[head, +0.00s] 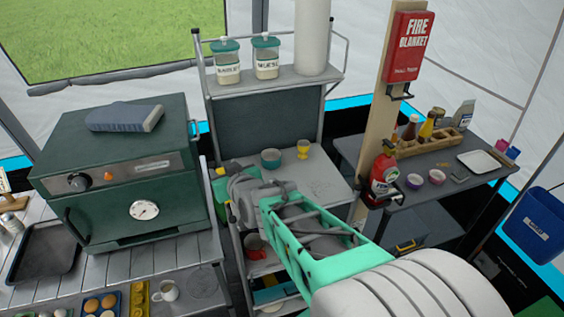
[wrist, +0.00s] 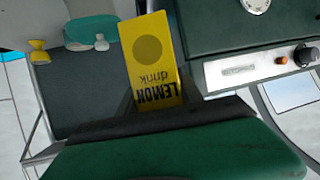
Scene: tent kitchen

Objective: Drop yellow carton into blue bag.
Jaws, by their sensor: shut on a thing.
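The yellow carton (wrist: 150,48), printed "LEMON drink", shows in the wrist view with its lettering upside down. Its lower end in the picture goes behind the dark edge of my gripper (wrist: 165,112), which is shut on it. In the head view my gripper (head: 222,192) is beside the oven's right side, in front of the shelf cart, and my arm hides most of it. Only a small yellow patch shows there. The blue bag (head: 540,222), with a pale label, hangs at the far right, well apart from my gripper.
A green oven (head: 120,175) stands close on the left. A post with a fire blanket (head: 412,45) and extinguisher (head: 384,175), and a side table (head: 440,195), lie between my gripper and the bag.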

